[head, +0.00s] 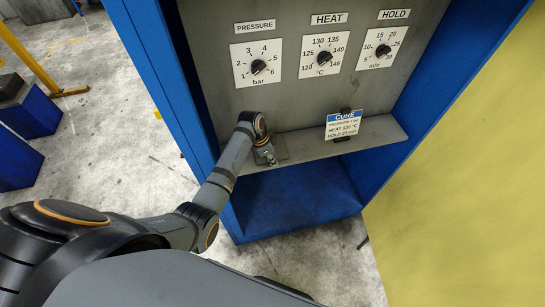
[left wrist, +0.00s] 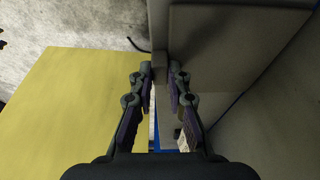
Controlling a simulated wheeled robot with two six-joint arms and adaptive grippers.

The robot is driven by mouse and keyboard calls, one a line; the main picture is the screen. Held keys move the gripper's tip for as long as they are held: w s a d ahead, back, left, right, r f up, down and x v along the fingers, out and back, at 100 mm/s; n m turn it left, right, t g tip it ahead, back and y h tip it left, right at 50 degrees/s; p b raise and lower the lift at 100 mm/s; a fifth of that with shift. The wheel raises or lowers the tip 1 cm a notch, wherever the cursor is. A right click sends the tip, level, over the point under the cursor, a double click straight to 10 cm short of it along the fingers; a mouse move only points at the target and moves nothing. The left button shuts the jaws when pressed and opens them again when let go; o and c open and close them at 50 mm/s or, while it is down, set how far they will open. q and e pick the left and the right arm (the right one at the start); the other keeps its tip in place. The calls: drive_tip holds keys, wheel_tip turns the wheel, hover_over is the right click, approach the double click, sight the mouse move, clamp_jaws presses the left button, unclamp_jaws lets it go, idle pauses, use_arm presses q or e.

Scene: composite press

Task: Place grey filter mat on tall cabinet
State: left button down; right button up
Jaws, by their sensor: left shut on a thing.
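My left gripper (head: 265,157) points down at the left end of the grey shelf of the tall blue cabinet (head: 170,75). In the left wrist view its fingers (left wrist: 159,78) are shut on a small grey piece (left wrist: 159,66). A flat, darker grey square, which looks like the grey filter mat (left wrist: 235,40), lies beside that piece. In the head view a grey patch (head: 281,152) shows beside the gripper at the shelf, partly hidden by it. I cannot tell whether the mat rests fully on the shelf. My right gripper is not in view.
The cabinet's grey panel has pressure (head: 258,66), heat (head: 324,57) and hold (head: 382,50) dials. A cure card (head: 342,125) stands on the shelf (head: 375,133), right of the gripper. A yellow surface (head: 460,180) is at the right. Blue blocks (head: 28,112) stand at the left.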

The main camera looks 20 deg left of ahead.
use_arm(q)
drive_tip(key=shift+f, duration=0.15)
drive_tip(key=c, duration=1.3)
unclamp_jaws()
drive_tip(key=shift+r, duration=0.2)
drive_tip(key=b+v, duration=0.1)
drive_tip(key=v, duration=1.1)
